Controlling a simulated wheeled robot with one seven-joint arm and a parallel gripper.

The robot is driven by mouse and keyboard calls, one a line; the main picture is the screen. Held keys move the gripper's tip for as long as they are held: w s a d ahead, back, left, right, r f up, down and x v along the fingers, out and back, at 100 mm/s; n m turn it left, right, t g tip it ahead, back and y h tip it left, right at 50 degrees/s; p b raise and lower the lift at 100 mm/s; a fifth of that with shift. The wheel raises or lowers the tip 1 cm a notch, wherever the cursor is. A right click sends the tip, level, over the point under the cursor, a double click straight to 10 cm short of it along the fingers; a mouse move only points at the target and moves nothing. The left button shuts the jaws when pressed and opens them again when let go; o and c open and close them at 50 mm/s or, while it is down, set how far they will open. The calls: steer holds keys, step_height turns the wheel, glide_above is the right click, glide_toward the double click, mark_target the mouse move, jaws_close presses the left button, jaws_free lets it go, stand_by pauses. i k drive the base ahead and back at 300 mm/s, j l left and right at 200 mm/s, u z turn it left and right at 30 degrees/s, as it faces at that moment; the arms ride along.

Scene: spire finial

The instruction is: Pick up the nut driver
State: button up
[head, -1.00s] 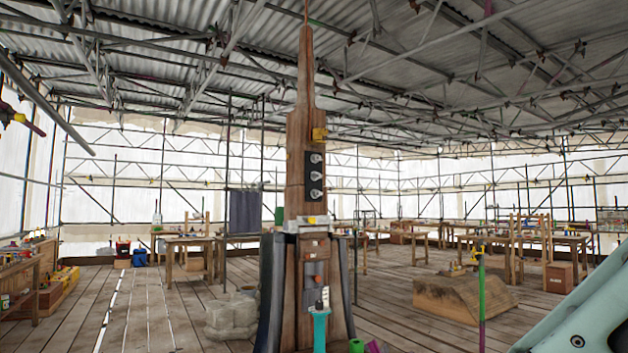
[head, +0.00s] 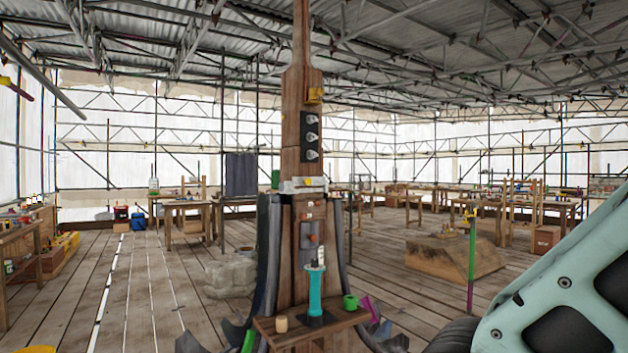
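I cannot tell for sure which item is the nut driver. An upright teal tool-like thing (head: 315,290) stands on a dark base on the small wooden shelf (head: 272,338) at the foot of the wooden spire (head: 297,120). A green mug-like thing (head: 350,302) and a purple piece (head: 370,308) are at its right. A small tan cup-like thing (head: 281,324) is at its left. My gripper is out of view; only a mint-coloured part of my arm shows at the lower right.
Dark curved leaf-like pieces flare around the spire's base. Workbenches (head: 187,207) line the back and sides. The plank floor at left (head: 100,290) is largely clear.

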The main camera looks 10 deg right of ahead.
mark_target(315, 313)
steer(key=i+j+z, duration=0.25)
steer(key=i+j, duration=0.35)
steer(key=i, duration=0.35)
steer(key=i+j+z, duration=0.2)
steer(key=i+j, duration=0.6)
steer(key=i, duration=0.15)
